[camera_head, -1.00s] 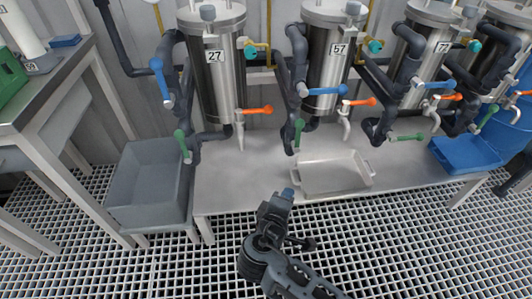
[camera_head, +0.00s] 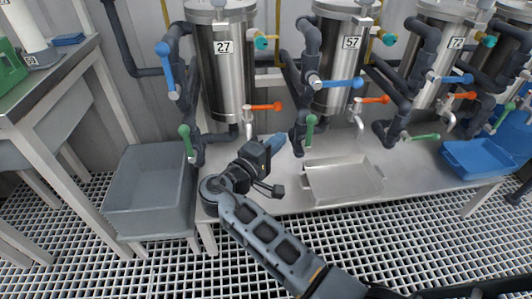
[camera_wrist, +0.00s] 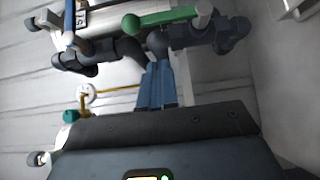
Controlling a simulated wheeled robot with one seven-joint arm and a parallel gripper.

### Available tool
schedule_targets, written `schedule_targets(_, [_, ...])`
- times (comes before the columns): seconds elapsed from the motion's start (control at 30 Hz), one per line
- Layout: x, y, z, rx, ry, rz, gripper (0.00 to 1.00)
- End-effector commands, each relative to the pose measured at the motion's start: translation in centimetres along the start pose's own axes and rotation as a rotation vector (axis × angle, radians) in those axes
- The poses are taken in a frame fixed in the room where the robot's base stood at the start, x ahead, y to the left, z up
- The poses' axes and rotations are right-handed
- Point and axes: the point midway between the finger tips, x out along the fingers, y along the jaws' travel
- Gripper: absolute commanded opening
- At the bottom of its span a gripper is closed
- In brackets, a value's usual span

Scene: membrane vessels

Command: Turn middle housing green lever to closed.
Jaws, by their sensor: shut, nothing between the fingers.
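The housing labelled 57 (camera_head: 338,70) stands between housings 27 (camera_head: 222,75) and 72 (camera_head: 440,70). Its green lever (camera_head: 311,130) points up, roughly vertical, on the pipe at its lower left. My gripper (camera_head: 278,141) is shut and empty, its blue fingers just left of this lever in the head view. In the wrist view a green lever (camera_wrist: 168,18) lies across the picture above the blue fingertips (camera_wrist: 157,68). The fingertips are close to its pivot; I cannot tell whether they touch it.
Housing 57 also has a blue lever (camera_head: 340,83) and housing 27 an orange lever (camera_head: 264,107). A shallow metal tray (camera_head: 345,197) sits on the bench right of my gripper. A grey bin (camera_head: 150,215) stands at left. A blue tray (camera_head: 480,170) is at right.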

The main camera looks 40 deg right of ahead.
Motion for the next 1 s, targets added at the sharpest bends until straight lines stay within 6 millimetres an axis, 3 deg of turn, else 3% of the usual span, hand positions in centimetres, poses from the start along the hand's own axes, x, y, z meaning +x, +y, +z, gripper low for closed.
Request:
schedule_targets(0.13, [2.9,-0.1,0.1,0.0,-0.003,0.0,0.0])
schedule_targets(0.33, [4.6,-0.1,2.1,0.0,-0.001,-0.001,0.0])
schedule_targets(1.0, [5.3,0.1,2.9,0.01,0.001,-0.011,0.0])
